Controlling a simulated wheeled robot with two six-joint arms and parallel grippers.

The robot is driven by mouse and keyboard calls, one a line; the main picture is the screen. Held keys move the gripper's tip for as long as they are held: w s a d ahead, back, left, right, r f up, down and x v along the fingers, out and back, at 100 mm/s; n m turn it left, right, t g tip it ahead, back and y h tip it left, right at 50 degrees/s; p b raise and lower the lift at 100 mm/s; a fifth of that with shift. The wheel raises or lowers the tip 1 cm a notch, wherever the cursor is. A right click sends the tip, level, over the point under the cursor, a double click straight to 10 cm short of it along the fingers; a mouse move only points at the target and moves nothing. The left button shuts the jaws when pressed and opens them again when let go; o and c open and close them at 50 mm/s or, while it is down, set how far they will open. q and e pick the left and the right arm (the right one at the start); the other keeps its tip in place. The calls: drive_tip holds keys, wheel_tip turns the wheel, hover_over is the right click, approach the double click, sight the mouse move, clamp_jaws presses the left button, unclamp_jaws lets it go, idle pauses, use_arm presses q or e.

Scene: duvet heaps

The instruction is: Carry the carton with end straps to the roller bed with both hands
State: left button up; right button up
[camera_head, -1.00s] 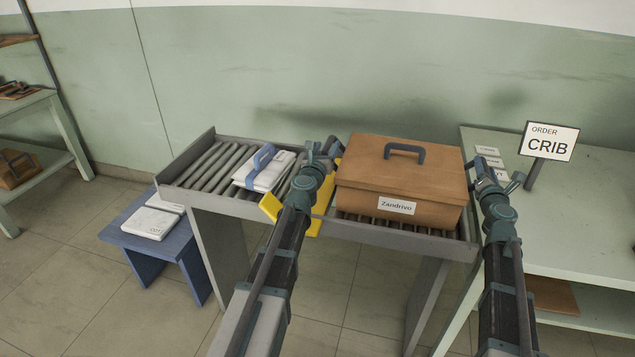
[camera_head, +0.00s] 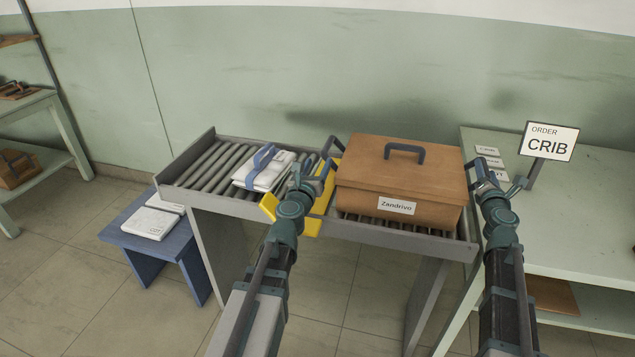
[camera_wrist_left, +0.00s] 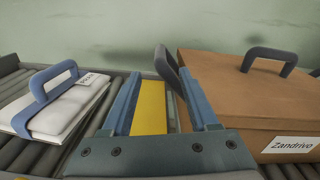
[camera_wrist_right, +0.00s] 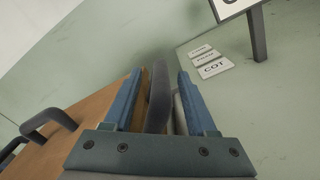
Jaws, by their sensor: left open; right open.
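The brown carton (camera_head: 400,205), labelled Zandrivo, sits level on the right part of the roller bed (camera_head: 212,175), with a dark handle on its lid. It also shows in the left wrist view (camera_wrist_left: 235,85). Its left end strap (camera_wrist_left: 168,72) stands out between the open fingers of my left gripper (camera_wrist_left: 160,95), nearer the right finger and not gripped. Its right end strap (camera_wrist_right: 158,95) lies between the open fingers of my right gripper (camera_wrist_right: 158,100), also not gripped. The carton's underside is hidden.
A white folded bundle with a blue strap (camera_head: 266,170) lies on the rollers left of a yellow divider (camera_head: 318,208). A blue stool (camera_head: 178,238) holds white packs. A green table (camera_head: 590,210) with an ORDER CRIB sign (camera_head: 550,142) stands right. Shelving (camera_head: 50,110) is far left.

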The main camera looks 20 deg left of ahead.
drive_tip(key=s, duration=1)
drive_tip(key=shift+s, duration=0.2)
drive_tip(key=shift+d, duration=0.1)
